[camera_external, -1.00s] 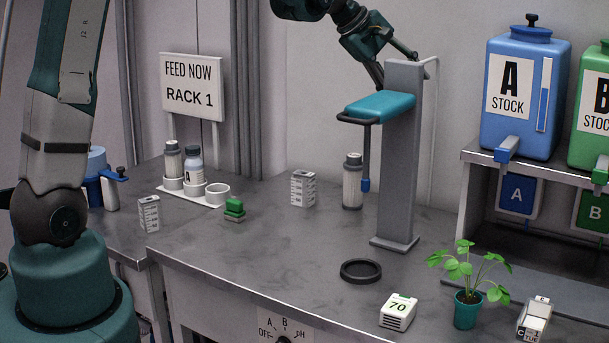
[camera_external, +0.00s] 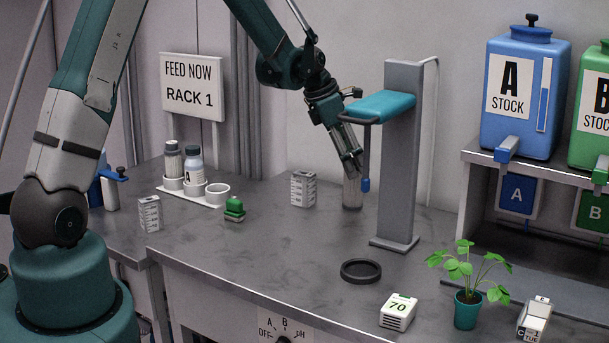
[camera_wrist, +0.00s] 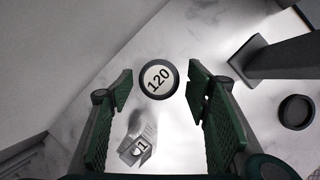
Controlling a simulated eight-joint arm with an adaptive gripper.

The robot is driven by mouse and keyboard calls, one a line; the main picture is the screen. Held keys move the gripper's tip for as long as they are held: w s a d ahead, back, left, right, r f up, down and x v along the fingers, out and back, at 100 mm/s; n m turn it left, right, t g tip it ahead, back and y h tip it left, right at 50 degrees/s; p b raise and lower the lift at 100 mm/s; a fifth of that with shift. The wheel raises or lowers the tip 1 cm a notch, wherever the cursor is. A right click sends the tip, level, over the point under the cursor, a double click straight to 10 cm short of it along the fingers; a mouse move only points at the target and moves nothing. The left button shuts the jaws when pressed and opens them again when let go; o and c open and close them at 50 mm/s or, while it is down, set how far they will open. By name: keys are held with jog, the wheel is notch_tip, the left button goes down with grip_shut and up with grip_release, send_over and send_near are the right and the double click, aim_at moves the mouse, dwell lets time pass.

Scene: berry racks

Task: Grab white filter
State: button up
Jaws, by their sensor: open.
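The white filter (camera_external: 352,192) looks like an upright pale cylinder on the bench, left of the grey stand. In the wrist view its round top (camera_wrist: 158,79) has a dark rim and a white face marked 120. My gripper (camera_external: 350,170) points down over the filter and hides its upper part in the external view. In the wrist view, the green fingers of my gripper (camera_wrist: 160,92) are apart, with the filter top between and slightly beyond them. I cannot tell whether a finger touches it.
The grey stand (camera_external: 398,170) with a teal arm (camera_external: 380,107) rises close on the right. A small white box (camera_external: 303,189) stands to the left. A black ring (camera_external: 361,261) lies in front of the stand.

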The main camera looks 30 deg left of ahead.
aim_at(358, 185)
jog(key=shift+s+f+n, duration=0.1)
jog(key=shift+f+n, duration=0.2)
jog(key=shift+f, duration=0.2)
jog(key=shift+x, duration=1.25)
jog(key=shift+x, duration=2.6)
jog(key=shift+c, duration=0.2)
jog(key=c, duration=1)
